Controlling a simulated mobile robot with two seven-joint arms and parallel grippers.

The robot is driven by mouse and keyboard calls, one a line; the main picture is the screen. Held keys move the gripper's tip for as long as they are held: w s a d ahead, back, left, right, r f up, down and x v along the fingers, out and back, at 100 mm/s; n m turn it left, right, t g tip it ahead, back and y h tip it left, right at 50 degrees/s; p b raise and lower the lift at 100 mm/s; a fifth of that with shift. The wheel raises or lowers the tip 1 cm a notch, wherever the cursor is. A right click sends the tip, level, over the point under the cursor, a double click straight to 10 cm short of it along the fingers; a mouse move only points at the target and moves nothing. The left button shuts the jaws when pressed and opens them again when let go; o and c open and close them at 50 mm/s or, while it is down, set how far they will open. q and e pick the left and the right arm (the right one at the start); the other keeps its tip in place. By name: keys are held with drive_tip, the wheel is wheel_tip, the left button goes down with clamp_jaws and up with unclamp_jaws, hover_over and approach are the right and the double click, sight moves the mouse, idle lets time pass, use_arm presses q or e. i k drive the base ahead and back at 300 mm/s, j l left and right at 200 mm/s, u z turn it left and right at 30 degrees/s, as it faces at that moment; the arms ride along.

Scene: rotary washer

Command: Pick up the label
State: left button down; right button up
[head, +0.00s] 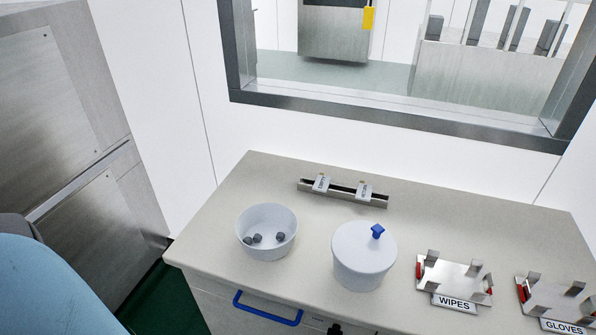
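Two small pale tags with dark lettering, which may be labels, sit on a metal rail (343,194) at the back of the counter. The left tag (321,183) and the right tag (364,191) stand a little apart, and their lettering is too small to read surely. A WIPES label (454,303) is on the front of a metal holder (455,277). A GLOVES label (562,327) is on another holder (560,299) at the right edge. Neither of my grippers shows in the head view.
On the counter (225,215) stand an open white tub (281,248) with several dark grey pieces (258,239) and a lidded white tub (362,265) with a blue knob (377,232). A blue drawer handle (267,309) sticks out in front. A window (400,110) is behind.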

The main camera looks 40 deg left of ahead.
sight(322, 184)
drive_tip(key=u, duration=1)
